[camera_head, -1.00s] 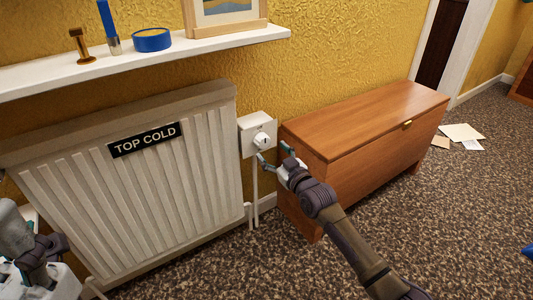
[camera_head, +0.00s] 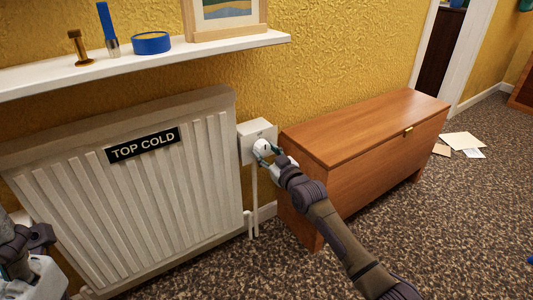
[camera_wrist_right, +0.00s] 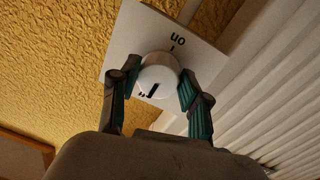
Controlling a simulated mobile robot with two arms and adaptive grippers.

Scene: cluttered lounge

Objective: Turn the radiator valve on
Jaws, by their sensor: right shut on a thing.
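The white radiator valve has a round knob (camera_head: 262,147) on a square white plate (camera_head: 257,130), right of the radiator. The knob also shows in the right wrist view (camera_wrist_right: 157,72), with a dark pointer mark on its lower side. The word "on" and a tick are printed on the plate at the knob's upper side, upside down in that view; the pointer faces away from them. My right gripper (camera_head: 269,153) is shut on the knob, one finger on each side. My left gripper (camera_head: 22,268) is partly in view at the lower left, its fingers unclear.
The white radiator (camera_head: 130,195) bears a black "TOP COLD" sign (camera_head: 143,145). A shelf (camera_head: 200,53) holds a blue tape roll (camera_head: 151,42) and a picture frame. A wooden chest (camera_head: 365,125) stands right of the valve. Papers (camera_head: 462,140) lie on the carpet.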

